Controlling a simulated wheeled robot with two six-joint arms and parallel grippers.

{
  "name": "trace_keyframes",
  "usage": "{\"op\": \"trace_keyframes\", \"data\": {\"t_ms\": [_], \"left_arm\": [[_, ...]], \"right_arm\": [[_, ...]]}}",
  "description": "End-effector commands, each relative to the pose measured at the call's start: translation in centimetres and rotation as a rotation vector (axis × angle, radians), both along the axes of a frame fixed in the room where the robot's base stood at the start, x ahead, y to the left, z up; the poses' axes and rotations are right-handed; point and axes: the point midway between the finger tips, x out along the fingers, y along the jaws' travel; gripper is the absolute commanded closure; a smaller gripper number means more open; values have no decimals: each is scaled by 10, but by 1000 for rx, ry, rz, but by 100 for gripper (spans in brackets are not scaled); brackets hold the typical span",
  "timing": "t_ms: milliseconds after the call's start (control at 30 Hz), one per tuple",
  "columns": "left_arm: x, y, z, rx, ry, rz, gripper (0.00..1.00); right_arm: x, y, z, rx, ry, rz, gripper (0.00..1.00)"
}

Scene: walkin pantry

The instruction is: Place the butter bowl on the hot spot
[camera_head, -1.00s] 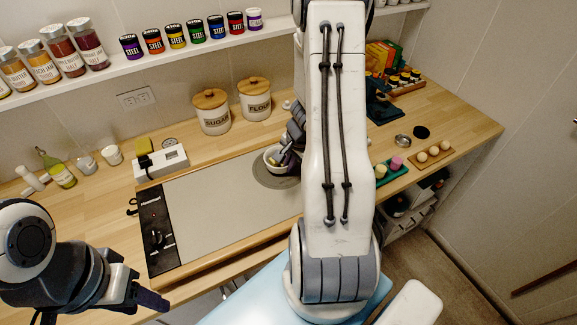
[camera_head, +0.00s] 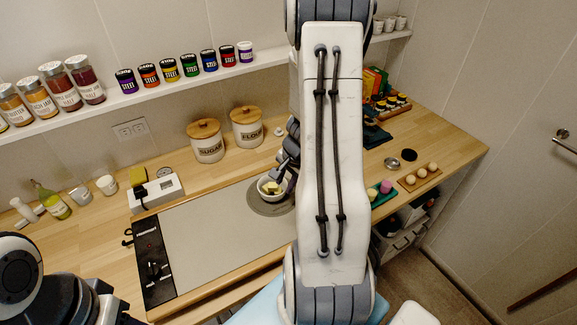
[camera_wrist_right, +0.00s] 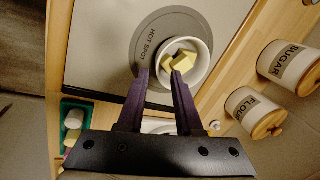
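The white butter bowl (camera_head: 262,190) with yellow butter pieces (camera_head: 272,187) stands upright on the grey round hot spot (camera_head: 266,208) of the hot plate. In the right wrist view the bowl (camera_wrist_right: 207,68) covers part of the hot spot disc (camera_wrist_right: 148,38) and sits off its centre. My right gripper (camera_wrist_right: 160,76) is open, its dark fingers apart at the near rim of the bowl, one finger overlapping the bowl and the other outside it. In the head view my right arm hides part of this gripper.
The hot plate (camera_head: 215,235) is otherwise clear. Sugar (camera_head: 207,142) and flour (camera_head: 247,128) canisters stand behind it. A white appliance (camera_head: 156,193) stands at its left back corner. A jar shelf (camera_head: 140,97) runs above.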

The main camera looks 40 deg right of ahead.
Motion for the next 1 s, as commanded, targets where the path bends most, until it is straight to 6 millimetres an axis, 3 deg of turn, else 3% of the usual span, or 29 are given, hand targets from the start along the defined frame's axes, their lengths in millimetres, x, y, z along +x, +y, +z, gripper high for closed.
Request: {"op": "trace_keyframes", "data": {"t_ms": [33,200,400,667,767,867,900,1000], "left_arm": [[0,0,11,0,0,-1,50],[0,0,22,0,0,-3,50],[0,0,25,0,0,-4,50],[0,0,25,0,0,-4,50],[0,0,25,0,0,-4,50],[0,0,25,0,0,-4,50],[0,0,25,0,0,-4,50],[0,0,25,0,0,-4,50]], "right_arm": [[-3,-1,18,-3,-2,0,66],[-11,-1,45,-3,-1,-1,66],[-16,-1,59,0,0,0,66],[-14,5,63,0,-1,25,66],[-1,32,72,-4,-6,141,66],[13,86,90,-10,-11,366,66],[15,113,97,-14,-13,479,66],[9,180,117,-28,-10,774,66]]}}
